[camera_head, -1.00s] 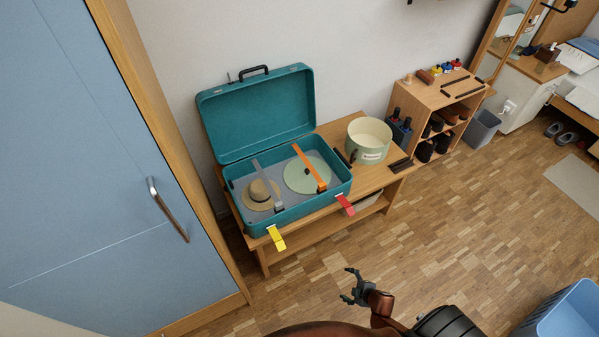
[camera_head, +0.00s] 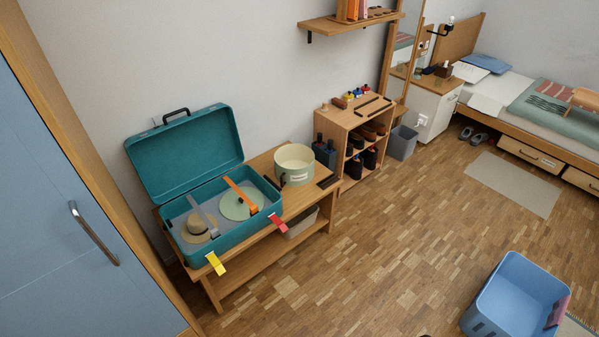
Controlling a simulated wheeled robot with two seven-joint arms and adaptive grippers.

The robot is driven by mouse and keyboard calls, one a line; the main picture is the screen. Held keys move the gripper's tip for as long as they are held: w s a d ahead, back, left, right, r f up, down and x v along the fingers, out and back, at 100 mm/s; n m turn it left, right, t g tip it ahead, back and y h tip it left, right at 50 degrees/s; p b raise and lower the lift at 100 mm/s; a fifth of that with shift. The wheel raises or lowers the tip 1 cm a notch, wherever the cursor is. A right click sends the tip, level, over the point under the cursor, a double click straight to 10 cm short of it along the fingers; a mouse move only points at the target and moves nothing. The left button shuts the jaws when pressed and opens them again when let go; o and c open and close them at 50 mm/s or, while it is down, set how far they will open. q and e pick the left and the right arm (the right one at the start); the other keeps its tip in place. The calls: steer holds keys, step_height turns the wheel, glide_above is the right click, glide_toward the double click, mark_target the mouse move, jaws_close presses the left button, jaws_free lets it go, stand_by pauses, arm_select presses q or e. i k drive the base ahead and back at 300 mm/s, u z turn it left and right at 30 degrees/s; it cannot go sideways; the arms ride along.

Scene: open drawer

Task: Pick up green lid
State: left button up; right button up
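The pale green round lid (camera_head: 238,206) lies flat inside the open teal suitcase (camera_head: 236,240). An orange strap (camera_head: 241,194) crosses over the lid and hides part of it. A straw hat (camera_head: 197,227) lies to its left in the suitcase, with a grey strap (camera_head: 204,213) beside it. The suitcase stands on a low wooden bench (camera_head: 225,284). A pale green round box (camera_head: 295,164) without a cover stands on the bench to the right of the suitcase. Neither of my grippers shows in the head view now.
A blue wardrobe (camera_head: 60,240) stands close on the left. A wooden shoe shelf (camera_head: 340,131), a grey bin (camera_head: 402,143) and a bed (camera_head: 520,125) are farther right. A blue basket (camera_head: 515,295) sits on the floor at lower right. The wooden floor (camera_head: 390,240) between is clear.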

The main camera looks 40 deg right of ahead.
mark_target(232, 207)
steer(key=z, duration=0.1)
steer(key=i, duration=0.65)
steer(key=z, duration=0.9)
steer(key=i, duration=0.65)
steer(key=z, duration=0.6)
